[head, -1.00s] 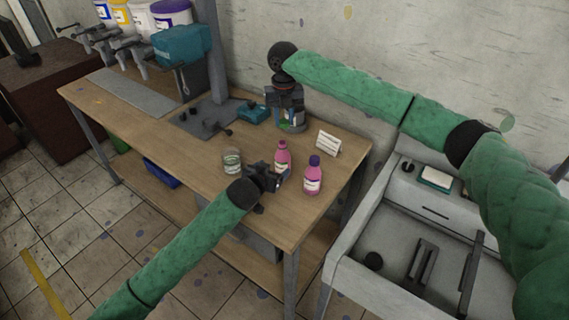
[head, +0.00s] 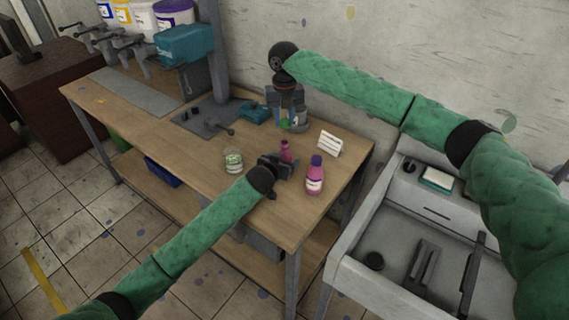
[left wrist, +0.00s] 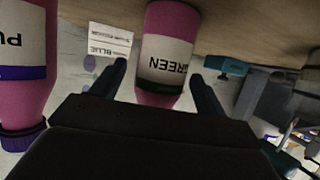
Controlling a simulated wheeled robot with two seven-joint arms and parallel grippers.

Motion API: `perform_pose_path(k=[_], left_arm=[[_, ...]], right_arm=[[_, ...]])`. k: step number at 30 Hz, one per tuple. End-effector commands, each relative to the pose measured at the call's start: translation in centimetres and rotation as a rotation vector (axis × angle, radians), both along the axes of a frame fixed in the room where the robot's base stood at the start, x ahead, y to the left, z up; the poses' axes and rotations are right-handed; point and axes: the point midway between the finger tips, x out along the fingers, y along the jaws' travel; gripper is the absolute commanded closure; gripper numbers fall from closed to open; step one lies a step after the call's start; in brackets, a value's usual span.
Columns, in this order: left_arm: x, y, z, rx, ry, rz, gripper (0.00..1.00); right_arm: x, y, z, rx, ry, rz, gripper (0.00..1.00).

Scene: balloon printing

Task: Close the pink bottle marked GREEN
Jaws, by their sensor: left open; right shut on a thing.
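The pink bottle marked GREEN (head: 286,148) stands upright on the wooden table. In the left wrist view, which is upside down, the bottle (left wrist: 163,60) sits between the two spread fingers, its GREEN label facing me. Its pink top shows no coloured cap in the head view; the gripper body hides it in the wrist view. My left gripper (head: 288,165) is open around the bottle. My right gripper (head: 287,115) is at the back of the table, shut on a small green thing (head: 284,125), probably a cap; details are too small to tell.
A second pink bottle with a purple cap (head: 315,176) stands close at the right. A clear jar (head: 233,160) stands left of my left gripper, and another jar (head: 300,119) near my right gripper. A white card (head: 329,143) stands behind. A sink (head: 400,230) is at the right.

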Motion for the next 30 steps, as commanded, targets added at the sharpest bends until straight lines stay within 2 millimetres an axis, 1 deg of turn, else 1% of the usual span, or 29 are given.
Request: perform_pose_path(k=[1, 6, 10, 18, 19, 28, 29, 30], left_arm=[[0.6, -0.2, -0.3, 0.002, 0.001, 0.001, 0.26], [1.8, -0.8, -0.8, 0.001, 0.0, 0.0, 0.26], [2.1, -1.0, -1.0, 0.0, 0.001, 0.0, 0.26], [2.2, -0.9, -1.1, 0.0, 0.001, 0.0, 0.26], [2.2, -1.0, -1.1, 0.0, 0.001, 0.0, 0.28], [2.2, -0.9, -1.1, 0.0, 0.001, 0.0, 0.87], [2.2, -0.9, -1.1, 0.0, 0.001, 0.0, 0.92], [2.2, -0.9, -1.1, 0.0, 0.001, 0.0, 0.92]], right_arm=[[0.0, 0.0, 0.0, 0.0, 0.0, 0.0, 0.92], [0.0, 0.0, 0.0, 0.0, 0.0, 0.0, 0.92], [0.0, 0.0, 0.0, 0.0, 0.0, 0.0, 0.92], [0.0, 0.0, 0.0, 0.0, 0.0, 0.0, 0.92], [0.0, 0.0, 0.0, 0.0, 0.0, 0.0, 0.92], [0.0, 0.0, 0.0, 0.0, 0.0, 0.0, 0.92], [0.0, 0.0, 0.0, 0.0, 0.0, 0.0, 0.92], [0.0, 0.0, 0.0, 0.0, 0.0, 0.0, 0.92]])
